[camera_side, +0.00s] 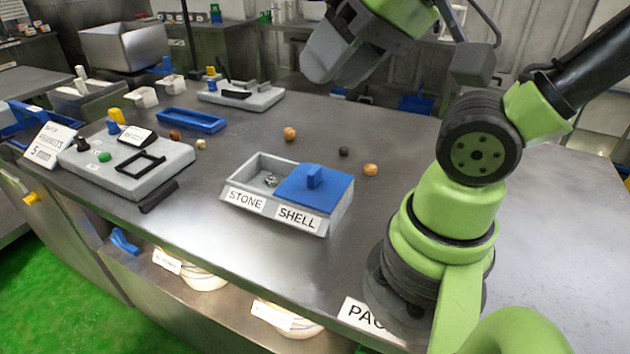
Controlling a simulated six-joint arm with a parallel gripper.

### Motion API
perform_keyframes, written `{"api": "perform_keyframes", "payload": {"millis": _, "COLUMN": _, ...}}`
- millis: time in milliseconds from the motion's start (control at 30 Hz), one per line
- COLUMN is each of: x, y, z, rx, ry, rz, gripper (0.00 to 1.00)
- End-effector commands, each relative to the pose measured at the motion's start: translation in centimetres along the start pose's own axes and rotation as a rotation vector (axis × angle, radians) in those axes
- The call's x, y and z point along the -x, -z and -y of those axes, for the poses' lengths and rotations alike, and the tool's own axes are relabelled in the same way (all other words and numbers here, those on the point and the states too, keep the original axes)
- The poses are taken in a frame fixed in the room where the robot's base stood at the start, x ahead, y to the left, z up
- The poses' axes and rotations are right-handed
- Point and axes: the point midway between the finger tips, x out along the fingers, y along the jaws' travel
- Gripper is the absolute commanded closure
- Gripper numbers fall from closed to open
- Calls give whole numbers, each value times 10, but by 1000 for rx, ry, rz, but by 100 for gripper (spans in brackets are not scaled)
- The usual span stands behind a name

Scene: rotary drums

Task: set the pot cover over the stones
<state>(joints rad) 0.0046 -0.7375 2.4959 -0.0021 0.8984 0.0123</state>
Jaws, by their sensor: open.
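A grey two-compartment box (335,222) stands on the metal table, labelled STONE on the left and SHELL on the right. The blue pot cover (330,192) with a raised block handle lies over the SHELL compartment and hides its inside. The STONE compartment is uncovered, and a few small grey stones (271,180) show in it. My gripper (325,72) is at the top of the view, above and behind the box, well apart from the cover. It is open; its fingertips are hard to make out, and I see nothing held.
Loose brown pieces (290,133) and (370,169) and a dark piece (344,151) lie behind the box. A grey control panel (125,165) and a blue tray (192,120) stand to the left. The table front edge runs close before the box.

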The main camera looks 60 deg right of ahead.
Motion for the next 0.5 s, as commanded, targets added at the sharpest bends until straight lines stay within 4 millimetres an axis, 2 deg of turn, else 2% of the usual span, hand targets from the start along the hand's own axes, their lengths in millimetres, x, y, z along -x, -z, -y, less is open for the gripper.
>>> {"api": "perform_keyframes", "payload": {"millis": 133, "x": -14, "y": 14, "z": -9, "rx": -138, "ry": -77, "rz": 46, "gripper": 60}}
{"api": "perform_keyframes", "payload": {"millis": 267, "x": -40, "y": 34, "z": -30, "rx": -370, "ry": -203, "rz": 106, "gripper": 60}}
{"api": "perform_keyframes", "payload": {"millis": 400, "x": -74, "y": 51, "z": -62, "rx": -640, "ry": -351, "rz": 158, "gripper": 60}}
{"api": "perform_keyframes", "payload": {"millis": 500, "x": -97, "y": 56, "z": -88, "rx": -820, "ry": -451, "rz": 186, "gripper": 60}}
